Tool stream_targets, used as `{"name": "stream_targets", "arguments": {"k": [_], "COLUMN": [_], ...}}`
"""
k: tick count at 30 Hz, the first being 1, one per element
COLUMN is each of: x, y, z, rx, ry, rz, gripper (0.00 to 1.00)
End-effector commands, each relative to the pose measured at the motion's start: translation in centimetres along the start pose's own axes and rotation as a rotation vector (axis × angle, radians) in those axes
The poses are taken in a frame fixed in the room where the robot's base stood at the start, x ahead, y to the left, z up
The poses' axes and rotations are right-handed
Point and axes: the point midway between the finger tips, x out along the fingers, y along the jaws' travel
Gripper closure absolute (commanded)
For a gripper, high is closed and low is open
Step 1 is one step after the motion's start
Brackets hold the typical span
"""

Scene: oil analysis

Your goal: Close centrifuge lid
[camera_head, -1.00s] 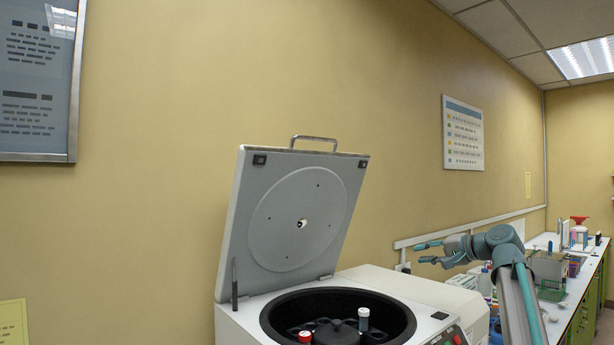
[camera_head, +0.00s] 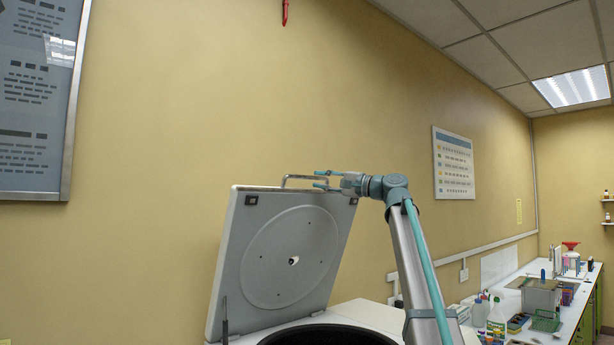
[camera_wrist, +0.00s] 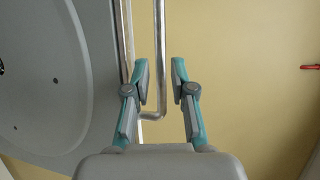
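The centrifuge lid (camera_head: 235,255) stands open and tilted up, a grey-white panel with a round plate on its inner side. A metal handle (camera_head: 300,178) runs along its top edge. The centrifuge body (camera_head: 365,312) is at the bottom, its dark bowl (camera_head: 328,337) cut off by the picture edge. My gripper (camera_head: 322,180) is at the right end of the handle. In the wrist view, my gripper (camera_wrist: 160,82) is open, with the handle's bar (camera_wrist: 160,60) between its fingers. The lid (camera_wrist: 45,75) fills the left side there.
A bench (camera_head: 588,290) with bottles, racks and boxes runs along the wall at the right. Framed posters hang on the wall, one at the left (camera_head: 35,95) and one at the right (camera_head: 453,163). The space above the lid is clear.

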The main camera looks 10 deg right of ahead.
Motion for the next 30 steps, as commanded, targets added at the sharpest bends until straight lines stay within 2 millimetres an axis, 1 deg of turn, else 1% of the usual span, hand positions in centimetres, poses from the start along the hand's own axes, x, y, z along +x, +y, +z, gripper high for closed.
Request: {"name": "stream_targets", "arguments": {"k": [1,3,6,9,15,22,26,27,30], "x": [1.1,2.1,3.5,4.4,5.2,5.2,5.2,5.2,5.2], "y": [-0.3,-0.3,-0.2,-0.2,0.0,0.0,0.0,0.0,0.0], "z": [0.0,0.0,0.0,0.0,0.0,0.0,0.0,0.0,0.0], "rx": [0.001,0.001,0.0,0.0,0.0,-0.001,-0.001,-0.001,-0.001], "ry": [-0.003,-0.002,-0.001,-0.001,0.0,0.0,0.0,0.0,0.0], "rz": [0.0,0.0,0.0,0.001,0.001,0.001,0.001,0.001,0.001], "gripper": [0.76,0.76,0.76,0.76,0.76,0.76,0.97,1.0,1.0]}}
